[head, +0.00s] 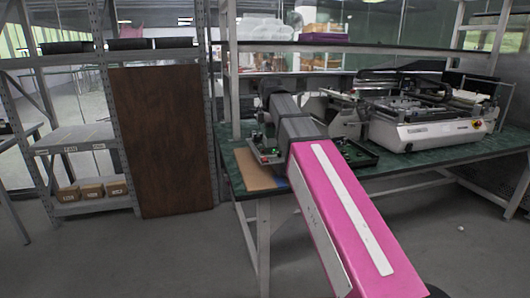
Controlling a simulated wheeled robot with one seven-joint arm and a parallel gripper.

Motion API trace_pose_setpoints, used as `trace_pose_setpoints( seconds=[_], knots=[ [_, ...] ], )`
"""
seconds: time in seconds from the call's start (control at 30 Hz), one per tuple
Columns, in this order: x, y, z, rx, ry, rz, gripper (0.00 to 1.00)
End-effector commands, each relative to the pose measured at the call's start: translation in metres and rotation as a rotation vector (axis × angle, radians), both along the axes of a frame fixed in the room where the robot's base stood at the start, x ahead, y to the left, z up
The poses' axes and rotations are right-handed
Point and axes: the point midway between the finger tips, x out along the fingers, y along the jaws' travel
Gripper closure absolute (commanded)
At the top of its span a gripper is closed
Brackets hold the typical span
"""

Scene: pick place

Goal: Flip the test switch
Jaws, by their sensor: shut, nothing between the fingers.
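My gripper (262,118) shows small at the far end of my pink and grey arm, over the left part of the green-topped bench. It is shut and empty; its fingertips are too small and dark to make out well. Just below it is a grey device (266,156) with small green lights and a touch of red. My arm covers the middle of this equipment, and a dark board part (357,153) shows right of the arm. I cannot make out the test switch itself, nor whether my gripper touches anything.
A white machine (430,132) stands on the green bench (440,163) at right. A brown sheet (256,168) lies at its left front. A shelf (345,47) runs above. A brown panel (160,140) and a rack with small boxes (91,190) stand left.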

Motion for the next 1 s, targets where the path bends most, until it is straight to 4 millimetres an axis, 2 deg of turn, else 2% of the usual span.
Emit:
trace_pose_setpoints(
  seconds=[0.03,0.13,0.37,0.77,1.0],
  knots=[
    [0.002,0.004,0.012,-0.002,-0.006,0.034,1.00],
    [0.001,0.009,0.028,-0.007,-0.009,0.089,1.00],
    [-0.001,0.014,0.041,-0.011,-0.012,0.138,1.00],
    [-0.001,0.014,0.037,-0.011,-0.012,0.137,1.00],
    [0.002,0.014,0.009,-0.012,-0.010,0.136,1.00]
  ],
)
